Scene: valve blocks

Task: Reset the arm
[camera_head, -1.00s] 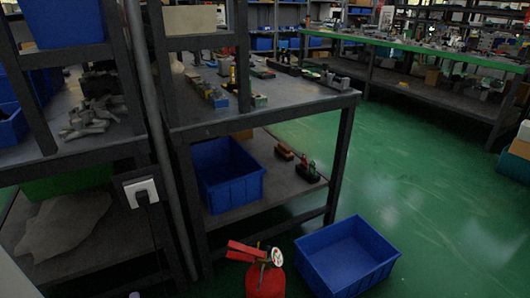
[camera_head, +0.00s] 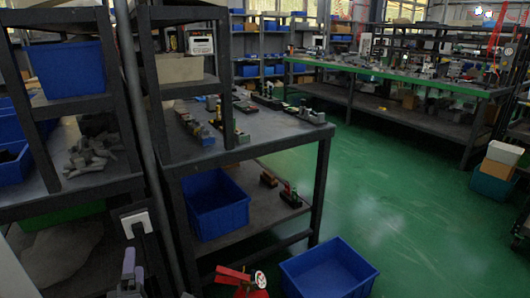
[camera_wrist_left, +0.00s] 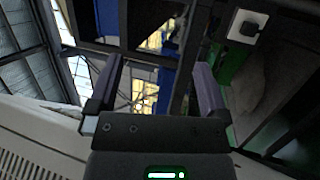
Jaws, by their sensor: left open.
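My left gripper (camera_head: 128,268) shows at the bottom left of the head view, in front of the dark shelving. In the left wrist view its two fingers (camera_wrist_left: 155,85) stand well apart, with nothing between them. My right gripper is in neither current view. Several small blocks and fittings (camera_head: 205,130) lie on the dark workbench (camera_head: 265,135), beyond my left gripper.
A blue bin (camera_head: 218,208) sits on the workbench's lower shelf, another (camera_head: 328,270) on the green floor. A red fire extinguisher (camera_head: 240,284) stands between bench and floor bin. A white socket box (camera_head: 136,222) hangs near my left gripper.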

